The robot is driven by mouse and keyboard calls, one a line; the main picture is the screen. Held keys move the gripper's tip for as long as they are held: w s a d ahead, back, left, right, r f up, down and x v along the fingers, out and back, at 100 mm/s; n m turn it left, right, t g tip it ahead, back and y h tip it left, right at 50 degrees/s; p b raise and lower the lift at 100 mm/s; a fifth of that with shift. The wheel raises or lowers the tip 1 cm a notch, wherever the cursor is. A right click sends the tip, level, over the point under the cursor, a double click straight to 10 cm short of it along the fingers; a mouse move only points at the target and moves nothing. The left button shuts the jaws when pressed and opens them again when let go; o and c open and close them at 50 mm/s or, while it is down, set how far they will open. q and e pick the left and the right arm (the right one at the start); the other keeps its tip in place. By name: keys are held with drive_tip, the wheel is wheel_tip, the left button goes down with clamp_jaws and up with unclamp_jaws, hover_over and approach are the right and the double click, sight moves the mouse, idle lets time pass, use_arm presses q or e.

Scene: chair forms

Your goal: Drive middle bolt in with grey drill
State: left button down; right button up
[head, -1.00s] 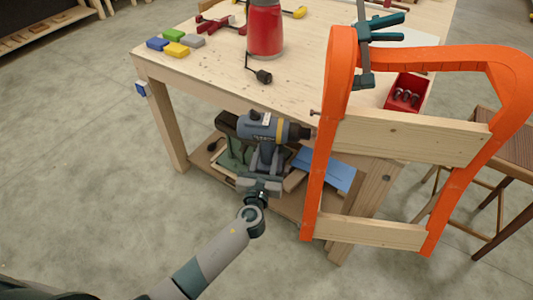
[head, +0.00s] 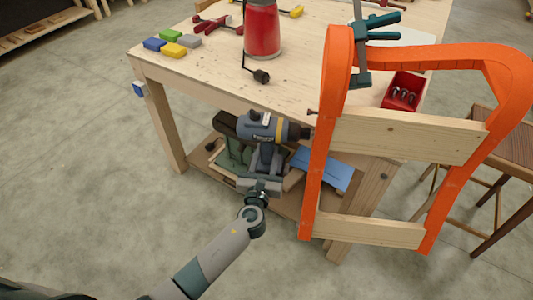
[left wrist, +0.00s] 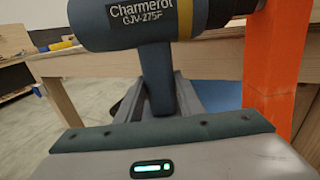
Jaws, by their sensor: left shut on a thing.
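The grey drill (head: 255,128), with a yellow band, is held by its handle in my left gripper (head: 264,168), which is shut on it. Its dark chuck points right, at the left upright of the orange chair frame (head: 316,170). A bolt (head: 313,112) sticks out to the left of that upright, slightly above the chuck tip in the head view. Whether the tip touches anything is not clear. In the left wrist view the drill (left wrist: 145,25) fills the top, with its front beside the orange upright (left wrist: 272,70). The right gripper is not in view.
A workbench (head: 200,65) stands behind, with a red can (head: 262,28), coloured blocks and a red box of bolts (head: 403,92). A dark green clamp (head: 362,50) sits at the chair's top. A stool (head: 500,155) is at right. Floor at left is clear.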

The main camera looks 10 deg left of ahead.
use_arm(q)
drive_tip(key=shift+w+d+r, duration=0.1)
drive_tip(key=shift+d+r, duration=0.1)
drive_tip(key=shift+d, duration=0.1)
idle(0.4)
drive_tip(key=shift+a, duration=0.2)
drive_tip(key=shift+a+p, duration=0.4)
drive_tip(key=shift+a, duration=2.4)
drive_tip(key=shift+s+r, duration=0.1)
drive_tip(key=shift+s, duration=0.15)
